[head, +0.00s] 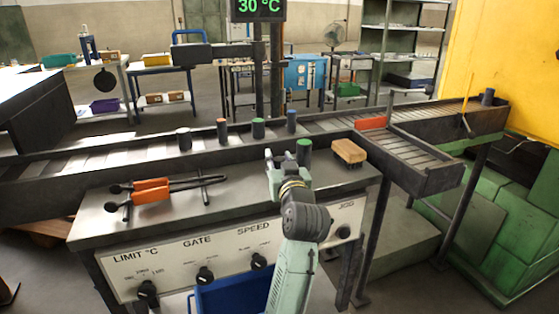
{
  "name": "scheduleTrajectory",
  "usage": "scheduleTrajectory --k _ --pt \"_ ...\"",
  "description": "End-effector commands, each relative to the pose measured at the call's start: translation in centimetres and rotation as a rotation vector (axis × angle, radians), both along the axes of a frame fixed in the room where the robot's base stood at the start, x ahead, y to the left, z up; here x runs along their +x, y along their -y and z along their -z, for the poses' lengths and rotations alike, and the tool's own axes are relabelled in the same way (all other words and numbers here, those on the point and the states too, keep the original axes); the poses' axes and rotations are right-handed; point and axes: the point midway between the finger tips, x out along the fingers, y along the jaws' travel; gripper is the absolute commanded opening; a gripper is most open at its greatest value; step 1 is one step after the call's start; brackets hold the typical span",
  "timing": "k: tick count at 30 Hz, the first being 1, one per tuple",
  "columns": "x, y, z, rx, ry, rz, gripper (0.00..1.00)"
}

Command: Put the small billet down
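My gripper (284,167) is over the back part of the console table, seen from behind. A dark upright cylindrical billet with a green top (304,152) shows right at its right finger. I cannot tell whether the fingers hold it or it stands just behind them. More billets stand upright along the roller conveyor: dark-topped (184,139), orange-topped (222,131), green-topped (258,129) and blue-topped (291,122). Another dark billet (488,97) is at the far right end. Which one is the small billet is not clear from size alone.
The console table (235,200) carries orange-handled tongs (151,190) at left and a wooden brush (349,152) at right. The long conveyor (100,165) runs behind it, with a side chute (425,160) at right. A blue bin (235,294) is below the front. The middle tabletop is clear.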

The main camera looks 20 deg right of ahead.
Motion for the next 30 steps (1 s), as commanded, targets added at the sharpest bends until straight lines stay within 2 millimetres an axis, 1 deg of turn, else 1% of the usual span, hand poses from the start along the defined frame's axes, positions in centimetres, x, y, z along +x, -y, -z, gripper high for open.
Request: scheduleTrajectory --k 1,4,5,12,15,17,20,27,30 --pt "0.0 0.0 0.0 0.0 0.0 0.0 0.38" --pt "0.0 0.0 0.0 0.0 0.0 0.0 0.44" --pt "0.0 0.0 0.0 0.0 0.0 0.0 0.45" --pt "0.0 0.0 -0.1 0.0 0.0 0.0 0.45" --pt "0.0 0.0 -0.7 0.0 0.001 0.0 0.45" --pt "-0.7 0.0 -0.2 -0.001 0.002 0.002 0.45" --pt "-2.4 -0.2 -0.1 -0.001 0.002 0.004 0.45" --pt "-7.7 -0.8 -0.1 -0.002 0.004 0.004 0.45" --pt "-9.5 -1.1 -0.1 -0.001 0.002 0.003 0.45"
